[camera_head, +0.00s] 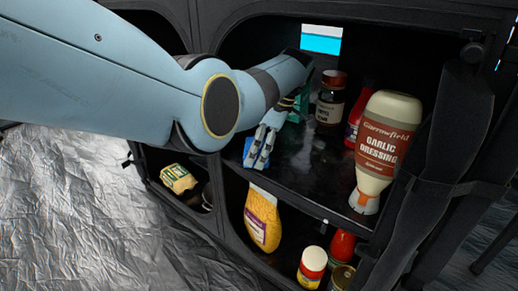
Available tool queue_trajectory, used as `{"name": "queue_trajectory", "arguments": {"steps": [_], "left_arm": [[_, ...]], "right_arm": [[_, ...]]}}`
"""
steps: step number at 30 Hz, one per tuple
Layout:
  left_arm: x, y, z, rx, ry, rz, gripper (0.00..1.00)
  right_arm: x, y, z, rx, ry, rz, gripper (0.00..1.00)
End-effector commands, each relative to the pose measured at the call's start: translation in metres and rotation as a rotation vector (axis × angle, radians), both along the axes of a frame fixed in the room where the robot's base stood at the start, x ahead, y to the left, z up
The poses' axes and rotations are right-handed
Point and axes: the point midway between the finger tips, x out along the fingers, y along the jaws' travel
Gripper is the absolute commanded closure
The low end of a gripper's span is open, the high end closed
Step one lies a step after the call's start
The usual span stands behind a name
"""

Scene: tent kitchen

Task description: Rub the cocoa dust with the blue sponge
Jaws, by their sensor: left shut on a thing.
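My left arm reaches in from the left into the upper compartment of a black fabric shelf unit. My left gripper (262,146) is shut on the blue sponge (249,152), low over the dark shelf board near its front left. Much of the sponge is hidden behind the fingers. Pale, faint smudges (305,157) show on the board to the right of the gripper; I cannot tell whether they are the cocoa dust or reflections. My right gripper is not in view.
A dark jar (330,103), a red bottle (357,118) and a garlic dressing bottle (382,150) stand right of the gripper. A green item (301,104) is partly hidden behind my arm.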

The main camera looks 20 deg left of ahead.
Motion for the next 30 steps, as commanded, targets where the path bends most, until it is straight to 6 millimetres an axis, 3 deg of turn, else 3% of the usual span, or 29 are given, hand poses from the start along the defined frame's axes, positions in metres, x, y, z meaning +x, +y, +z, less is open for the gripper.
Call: {"name": "queue_trajectory", "arguments": {"steps": [5,18,30], "left_arm": [[0.0,0.0,0.009,0.001,-0.002,0.0,0.41],[0.001,0.0,0.059,0.0,-0.004,-0.001,0.41],[0.0,0.0,0.061,0.0,0.0,0.0,0.41]], "right_arm": [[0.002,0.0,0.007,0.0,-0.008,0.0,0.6],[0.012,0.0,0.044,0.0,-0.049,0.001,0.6],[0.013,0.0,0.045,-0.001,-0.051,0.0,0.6]]}}
